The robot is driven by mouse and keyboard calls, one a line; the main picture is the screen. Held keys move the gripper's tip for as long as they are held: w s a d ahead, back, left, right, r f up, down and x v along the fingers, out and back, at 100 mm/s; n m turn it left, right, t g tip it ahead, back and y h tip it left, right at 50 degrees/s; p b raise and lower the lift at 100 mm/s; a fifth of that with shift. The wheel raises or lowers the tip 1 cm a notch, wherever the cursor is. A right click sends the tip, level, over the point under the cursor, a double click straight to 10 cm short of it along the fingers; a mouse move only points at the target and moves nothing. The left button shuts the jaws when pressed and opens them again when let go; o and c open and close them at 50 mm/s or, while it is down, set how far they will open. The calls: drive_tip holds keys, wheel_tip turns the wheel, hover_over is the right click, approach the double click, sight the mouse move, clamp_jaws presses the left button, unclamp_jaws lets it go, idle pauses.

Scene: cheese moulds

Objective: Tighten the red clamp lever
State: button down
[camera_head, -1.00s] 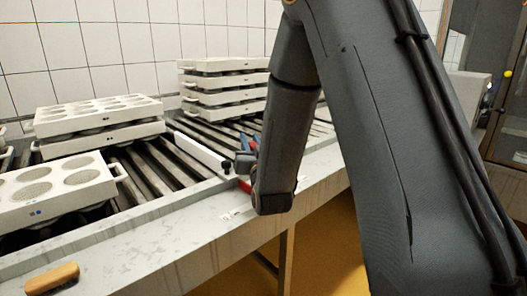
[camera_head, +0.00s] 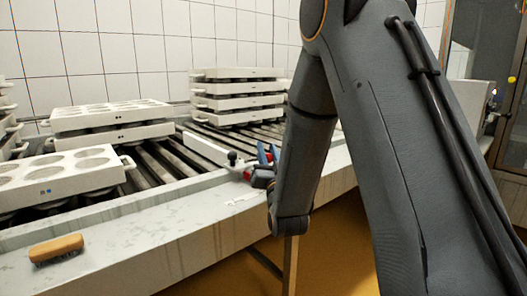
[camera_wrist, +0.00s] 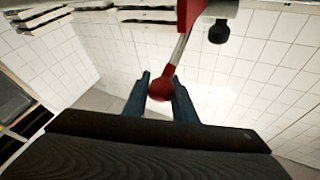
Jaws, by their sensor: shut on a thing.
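The red clamp lever's ball knob (camera_wrist: 160,90) sits between the two blue fingers of my gripper (camera_wrist: 159,97) in the wrist view, and the fingers are shut on it. A thin metal rod runs up from the knob to the red clamp body (camera_wrist: 191,13). A black knob (camera_wrist: 218,32) sits beside that body. In the head view, my gripper (camera_head: 268,155) is at the end of the white guide bar (camera_head: 205,149), on the roller table's front edge. A little red of the clamp body (camera_head: 247,174) shows there; my arm hides much of the lever.
Stacked white moulds (camera_head: 240,88) stand on the rollers at the back, with more moulds (camera_head: 110,112) to the left. A wooden brush (camera_head: 57,248) lies on the table's front ledge (camera_head: 150,250). A tiled wall stands behind.

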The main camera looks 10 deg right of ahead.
drive_tip(key=shift+s+d+f, duration=0.35)
drive_tip(key=shift+d+f, duration=0.15)
drive_tip(key=shift+f, duration=0.1)
drive_tip(key=shift+d+b, duration=0.1)
drive_tip(key=shift+b, duration=0.2)
idle(0.6)
drive_tip(key=c, duration=1.5)
unclamp_jaws()
drive_tip(key=shift+d, duration=0.15)
drive_tip(key=shift+a, duration=0.35)
drive_tip(key=shift+s+f, duration=0.1)
drive_tip(key=shift+s, duration=0.2)
drive_tip(key=v, duration=0.7)
drive_tip(key=shift+s, duration=0.1)
